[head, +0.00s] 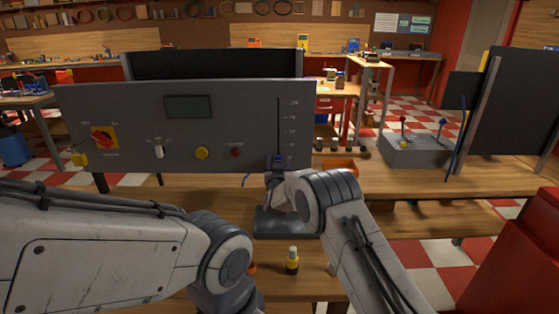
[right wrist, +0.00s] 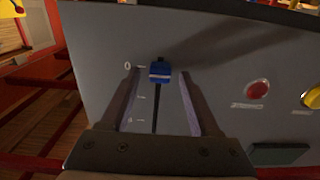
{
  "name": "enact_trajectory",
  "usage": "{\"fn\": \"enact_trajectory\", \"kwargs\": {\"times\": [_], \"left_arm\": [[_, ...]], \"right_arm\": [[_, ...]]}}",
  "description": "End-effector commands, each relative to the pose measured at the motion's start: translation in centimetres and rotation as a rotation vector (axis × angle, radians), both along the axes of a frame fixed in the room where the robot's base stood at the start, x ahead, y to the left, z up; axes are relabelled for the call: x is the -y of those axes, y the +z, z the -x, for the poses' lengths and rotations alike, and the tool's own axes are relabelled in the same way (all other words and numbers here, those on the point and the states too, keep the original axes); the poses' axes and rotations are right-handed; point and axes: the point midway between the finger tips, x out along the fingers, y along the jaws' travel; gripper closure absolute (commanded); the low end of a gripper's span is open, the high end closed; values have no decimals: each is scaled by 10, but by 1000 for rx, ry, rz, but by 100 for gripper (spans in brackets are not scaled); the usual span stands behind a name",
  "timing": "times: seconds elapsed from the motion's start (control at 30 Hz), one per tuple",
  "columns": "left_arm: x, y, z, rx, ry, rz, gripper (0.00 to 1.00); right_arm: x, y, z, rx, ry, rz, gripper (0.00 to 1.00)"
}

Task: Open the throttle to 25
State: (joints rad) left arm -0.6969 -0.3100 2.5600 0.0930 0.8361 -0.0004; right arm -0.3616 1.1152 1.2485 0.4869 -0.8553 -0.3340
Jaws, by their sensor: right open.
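The grey control panel (head: 220,125) stands upright on the bench. Its vertical throttle slot (head: 278,120) with scale marks is near the panel's right end. The blue throttle knob (right wrist: 160,72) with a pale stripe sits at the mark labelled 0 in the right wrist view, which shows the panel upside down. My right gripper (head: 277,163) is at the slot's lower end in the head view. In the right wrist view its open fingers stand on either side of the knob, with a visible gap each side. My left arm crosses the lower left; its gripper does not show.
The panel also carries a dark display (head: 188,106), a red rotary switch (head: 104,136), a yellow knob (head: 202,152) and a red button (right wrist: 258,90). A small bottle (head: 292,262) stands in front, between my arms. A grey box with levers (head: 415,150) is at right.

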Motion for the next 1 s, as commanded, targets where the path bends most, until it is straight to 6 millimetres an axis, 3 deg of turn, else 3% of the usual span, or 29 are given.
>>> {"fn": "enact_trajectory", "kwargs": {"times": [0.27,0.3,0.4,0.47,1.0], "left_arm": [[0,0,0,0,0,0,50],[0,0,0,0,0,0,50],[0,0,0,0,0,0,50],[0,0,0,0,0,0,50],[0,0,0,0,0,0,50]], "right_arm": [[1,0,-2,-1,-1,0,38],[1,0,-1,-1,-1,0,41],[1,0,-1,-1,-1,0,80],[1,0,-1,-1,-1,0,100],[1,0,-1,-1,-1,1,100]]}}
